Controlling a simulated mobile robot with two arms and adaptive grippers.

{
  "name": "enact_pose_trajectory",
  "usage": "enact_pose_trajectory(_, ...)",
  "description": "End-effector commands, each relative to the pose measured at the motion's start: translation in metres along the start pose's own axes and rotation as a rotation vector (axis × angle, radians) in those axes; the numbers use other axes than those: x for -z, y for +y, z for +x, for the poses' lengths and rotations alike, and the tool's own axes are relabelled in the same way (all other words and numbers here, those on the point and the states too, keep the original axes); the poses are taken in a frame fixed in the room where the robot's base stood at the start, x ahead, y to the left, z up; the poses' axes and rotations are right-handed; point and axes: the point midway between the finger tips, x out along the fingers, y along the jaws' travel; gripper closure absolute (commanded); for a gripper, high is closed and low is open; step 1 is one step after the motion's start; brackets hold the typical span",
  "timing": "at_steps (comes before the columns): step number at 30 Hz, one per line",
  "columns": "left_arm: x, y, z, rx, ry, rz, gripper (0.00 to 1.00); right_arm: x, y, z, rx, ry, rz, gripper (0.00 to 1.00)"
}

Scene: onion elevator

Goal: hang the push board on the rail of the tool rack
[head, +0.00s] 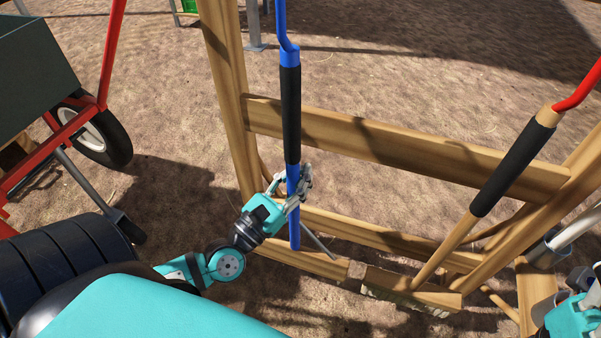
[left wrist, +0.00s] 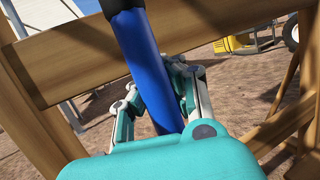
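A long tool with a blue shaft and black grip sleeve (head: 290,115) stands nearly upright in front of the wooden rack; its upper end runs out of the head view. I cannot tell from its visible part whether it is the push board. My left gripper (head: 293,186) has its fingers closed on either side of the blue shaft, below the sleeve. The left wrist view shows the blue shaft (left wrist: 152,85) between the fingers. The rack's rail (head: 390,142) runs behind the shaft. My right gripper is partly seen at the lower right edge (head: 580,282), its fingers unclear.
A second tool with a black sleeve (head: 513,168), wooden shaft and red upper end leans at the rack's right side. A red-framed cart with a black wheel (head: 100,135) stands at the left. Bare brown ground lies behind the rack.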

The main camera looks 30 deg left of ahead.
Motion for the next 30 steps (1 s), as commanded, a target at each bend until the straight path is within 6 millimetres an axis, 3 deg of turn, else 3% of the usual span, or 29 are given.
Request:
enact_pose_trajectory(7, -0.001, 0.0, 0.001, -0.001, -0.003, 0.001, 1.0, 0.0, 0.0, 0.001, 0.0, 0.001, 0.0, 0.6)
enact_pose_trajectory(15, -0.001, 0.0, 0.0, 0.0, -0.002, 0.001, 0.65, 0.0, 0.0, 0.001, 0.0, 0.001, 0.001, 0.6)
enact_pose_trajectory(25, 0.002, 0.0, -0.005, 0.001, 0.005, 0.0, 0.65, 0.001, 0.0, 0.0, 0.0, 0.002, 0.0, 0.6)
enact_pose_trajectory(30, 0.002, 0.0, -0.03, 0.002, 0.008, 0.001, 0.65, 0.001, 0.0, 0.0, 0.0, 0.002, 0.0, 0.6)
